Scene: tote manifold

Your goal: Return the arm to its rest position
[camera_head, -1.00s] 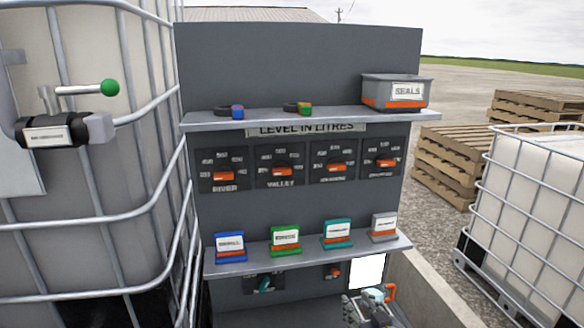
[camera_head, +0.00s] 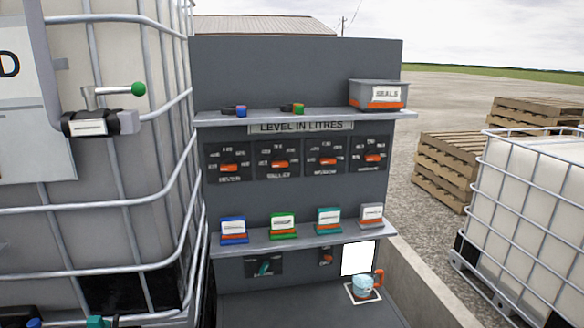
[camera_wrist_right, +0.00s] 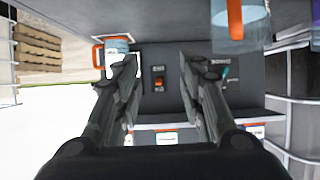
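My right gripper (camera_wrist_right: 160,85) shows in the right wrist view. Its two dark fingers are spread wide with nothing between them. Behind the gap is the grey panel with a small orange switch (camera_wrist_right: 158,78). A pale blue mug (camera_head: 364,287) with an orange handle stands on a white-edged pad at the lower right of the station. It also shows in the right wrist view (camera_wrist_right: 116,45), beyond and apart from the fingers. The right gripper does not show in the head view now. My left gripper is not in view.
The grey station has an upper shelf (camera_head: 300,117) with a seals box (camera_head: 378,94) and a lower shelf (camera_head: 300,238) with several label holders. A caged tote (camera_head: 110,210) stands close at left, another (camera_head: 540,190) at right. A translucent blue container (camera_wrist_right: 240,28) is near the wrist.

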